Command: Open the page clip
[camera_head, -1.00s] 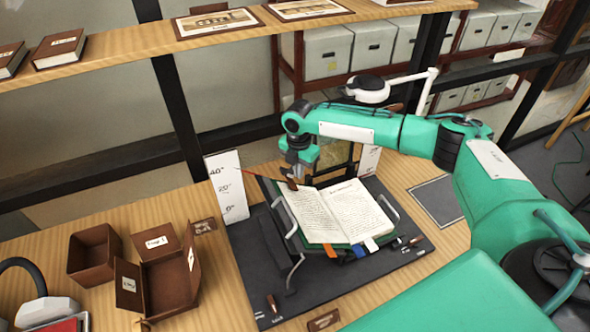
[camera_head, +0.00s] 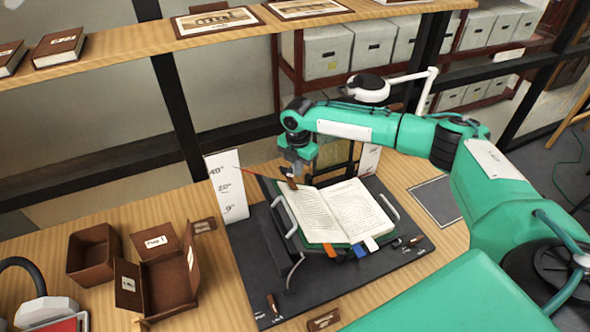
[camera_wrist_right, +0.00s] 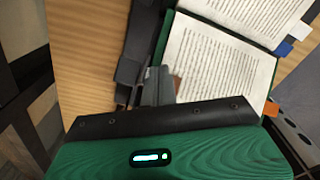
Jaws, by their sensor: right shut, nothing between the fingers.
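An open book (camera_head: 345,207) with written pages lies on a dark cradle (camera_head: 262,232) on the table; it also shows in the right wrist view (camera_wrist_right: 225,60). The metal page clip on the left side (camera_head: 290,262) curves beside the book's left edge, and another metal clip (camera_head: 388,208) stands at its right edge. My right gripper (camera_head: 294,182) is shut and empty at the book's upper left corner, by a small brown piece. In the right wrist view its fingertips (camera_wrist_right: 158,85) point down beside the page's edge. I cannot tell whether they touch anything. My left gripper is not in view.
A white angle scale card (camera_head: 226,187) stands behind the cradle's left. Brown boxes (camera_head: 95,252) and a lamp base (camera_head: 45,312) are at the left. A shelf (camera_head: 140,42) with books and pictures runs across the back.

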